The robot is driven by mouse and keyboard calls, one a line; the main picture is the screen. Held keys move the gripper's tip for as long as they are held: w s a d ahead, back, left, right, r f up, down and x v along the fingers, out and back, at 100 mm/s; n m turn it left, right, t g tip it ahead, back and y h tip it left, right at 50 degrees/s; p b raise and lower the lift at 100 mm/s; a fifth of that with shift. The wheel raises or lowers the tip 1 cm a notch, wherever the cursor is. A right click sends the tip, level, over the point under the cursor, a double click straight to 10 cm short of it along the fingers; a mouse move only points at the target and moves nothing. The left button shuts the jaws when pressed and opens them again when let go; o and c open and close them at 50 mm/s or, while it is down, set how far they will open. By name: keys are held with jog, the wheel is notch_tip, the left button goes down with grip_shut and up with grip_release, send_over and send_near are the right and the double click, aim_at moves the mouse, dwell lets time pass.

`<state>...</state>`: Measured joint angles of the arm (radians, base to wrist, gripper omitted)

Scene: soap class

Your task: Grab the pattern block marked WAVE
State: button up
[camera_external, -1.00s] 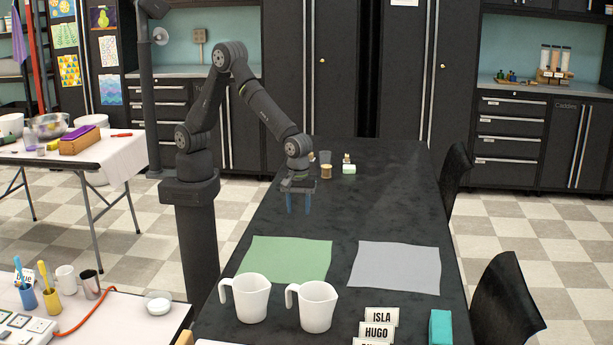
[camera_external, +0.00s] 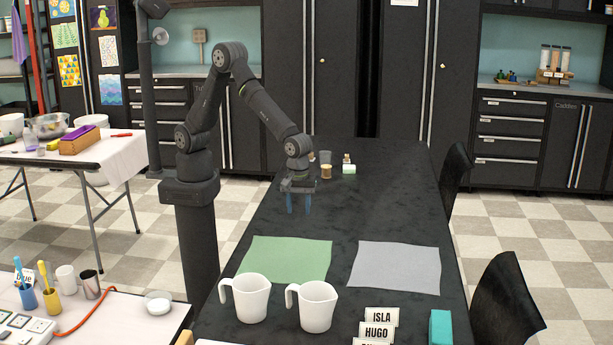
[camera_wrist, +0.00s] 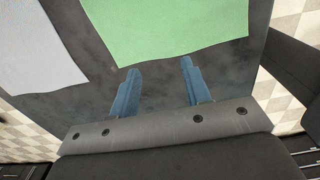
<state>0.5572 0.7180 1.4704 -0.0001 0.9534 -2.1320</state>
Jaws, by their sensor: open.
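My gripper (camera_external: 298,203) hangs over the black table (camera_external: 390,205), pointing down, with its blue fingers apart and nothing between them. The fingers also show in the wrist view (camera_wrist: 158,75), over bare dark tabletop beside the green sheet. No block marked WAVE can be made out in either view. Small items stand just behind my gripper: a cork-coloured piece (camera_external: 326,172), a pale green block with a bottle (camera_external: 348,167) and a clear cup (camera_external: 325,157). Any marks on them are too small to read.
A green sheet (camera_external: 287,259) and a grey sheet (camera_external: 398,267) lie on the table. Two white jugs (camera_external: 251,299) (camera_external: 317,306), name cards (camera_external: 379,331) and a teal block (camera_external: 440,327) stand at the near end. Black chairs (camera_external: 505,300) line the right side. The tabletop right of my gripper is clear.

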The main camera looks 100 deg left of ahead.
jog(key=w+a+r, duration=0.1)
jog(key=w+a, duration=0.5)
jog(key=a, duration=0.4)
jog(key=w+a, duration=0.5)
jog(key=a, duration=0.5)
jog(key=w+a+r, duration=0.1)
jog(key=a+r, duration=0.1)
jog(key=a, duration=2.9)
jog(key=s+a+r, duration=0.1)
jog(key=s+a, duration=0.6)
jog(key=a, duration=0.4)
jog(key=s+a+m, duration=0.1)
jog(key=s+a, duration=0.5)
jog(key=a, duration=0.5)
jog(key=s+a+r, duration=0.1)
jog(key=s+a, duration=0.6)
jog(key=a, duration=0.4)
notch_tip(320, 180, down, 17)
jog(key=shift+w+a+r, duration=0.1)
jog(key=shift+w+r, duration=0.05)
jog(key=shift+r, duration=0.05)
